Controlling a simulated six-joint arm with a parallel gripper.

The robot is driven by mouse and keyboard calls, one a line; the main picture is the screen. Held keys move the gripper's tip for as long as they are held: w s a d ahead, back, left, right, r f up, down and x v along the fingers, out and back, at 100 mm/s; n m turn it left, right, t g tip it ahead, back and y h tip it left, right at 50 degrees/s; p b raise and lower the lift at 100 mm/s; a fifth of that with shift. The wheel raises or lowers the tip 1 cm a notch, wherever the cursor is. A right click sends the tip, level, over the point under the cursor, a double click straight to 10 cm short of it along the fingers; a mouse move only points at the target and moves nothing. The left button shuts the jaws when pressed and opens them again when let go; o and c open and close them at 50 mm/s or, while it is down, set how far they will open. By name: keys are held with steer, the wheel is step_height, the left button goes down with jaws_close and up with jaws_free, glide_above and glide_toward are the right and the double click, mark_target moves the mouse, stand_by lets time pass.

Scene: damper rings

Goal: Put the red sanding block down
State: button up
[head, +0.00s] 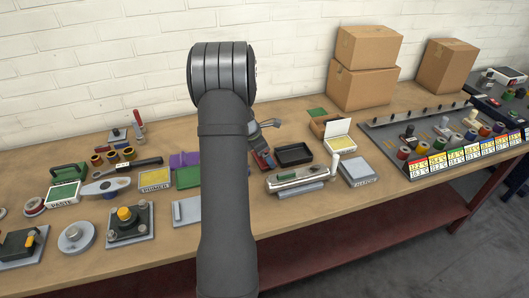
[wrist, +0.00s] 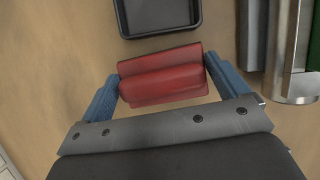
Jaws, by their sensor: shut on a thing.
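In the wrist view, the red sanding block (wrist: 165,80) sits between the two blue fingers of my gripper (wrist: 163,84). My gripper is shut on it, with one finger at each end. The block is over or on bare wooden table, just below a black tray (wrist: 160,15); I cannot tell whether it touches the table. In the head view, a bit of the red block (head: 261,160) shows beside my arm, left of the black tray (head: 294,154). My arm hides most of the gripper (head: 263,142) there.
A grey metal tool with a handle (head: 298,177) lies near the tray; metal parts also show at right in the wrist view (wrist: 296,75). An open white box (head: 340,138) and a grey slab (head: 357,172) stand further right. Bare wooden table (head: 330,215) lies along the front.

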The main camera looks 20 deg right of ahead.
steer(key=shift+f, duration=0.55)
steer(key=shift+f, duration=0.3)
steer(key=o, duration=0.7)
steer(key=v, duration=1.7)
steer(key=shift+a+r, duration=0.1)
steer(key=shift+r, duration=0.2)
jaws_close()
stand_by(0.5)
